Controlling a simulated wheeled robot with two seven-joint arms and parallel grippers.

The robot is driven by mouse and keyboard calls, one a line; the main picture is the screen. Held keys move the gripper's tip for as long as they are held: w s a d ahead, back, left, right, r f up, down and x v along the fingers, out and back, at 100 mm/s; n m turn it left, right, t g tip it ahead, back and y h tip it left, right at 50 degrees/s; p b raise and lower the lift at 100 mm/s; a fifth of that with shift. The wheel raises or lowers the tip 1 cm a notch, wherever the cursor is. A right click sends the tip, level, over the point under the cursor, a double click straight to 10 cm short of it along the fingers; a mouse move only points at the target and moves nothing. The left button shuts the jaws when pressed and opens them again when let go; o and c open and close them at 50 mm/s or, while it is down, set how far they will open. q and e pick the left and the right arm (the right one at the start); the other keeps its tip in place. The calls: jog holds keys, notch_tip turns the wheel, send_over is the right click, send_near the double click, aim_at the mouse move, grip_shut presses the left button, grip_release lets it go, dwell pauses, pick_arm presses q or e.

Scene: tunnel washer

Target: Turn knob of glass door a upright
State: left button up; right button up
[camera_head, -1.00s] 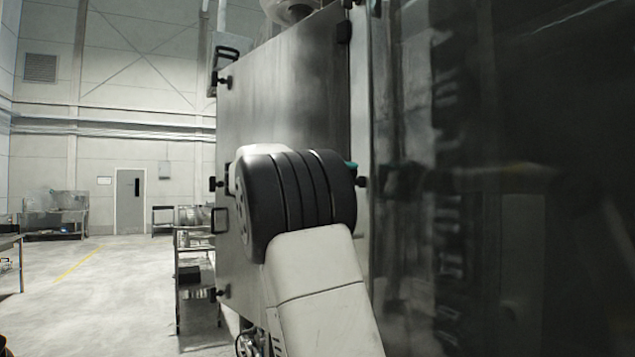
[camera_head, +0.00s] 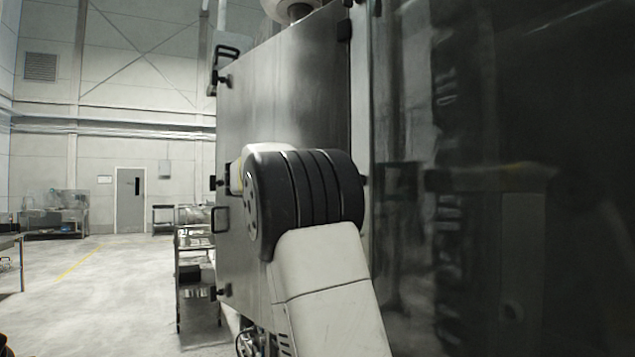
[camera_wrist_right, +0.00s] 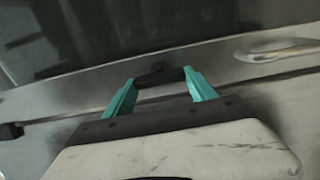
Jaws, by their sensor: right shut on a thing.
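In the right wrist view, the two teal fingers of my right gripper (camera_wrist_right: 159,92) are shut on a small black knob (camera_wrist_right: 158,76). The knob's dark bar lies across between the fingertips, tilted slightly up to the right in this picture. It sits at a metal frame strip beside dark glass (camera_wrist_right: 210,20). In the head view, a large dark glass panel (camera_head: 560,130) fills the right side; I cannot tell for sure that it is glass door a. My right arm hides the knob and my right gripper there. My left gripper is in neither view.
A silver curved handle (camera_wrist_right: 280,50) is right of the knob in the wrist view. A tall steel panel (camera_head: 285,90) with black latches and handles stands behind my arm. A metal rack (camera_head: 195,245) is left of it. The floor (camera_head: 110,290) at the left is mostly clear.

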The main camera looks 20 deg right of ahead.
jog(key=o, duration=1.4)
jog(key=shift+c, duration=0.2)
jog(key=a, duration=0.7)
jog(key=shift+s+a, duration=0.25)
jog(key=shift+a, duration=0.15)
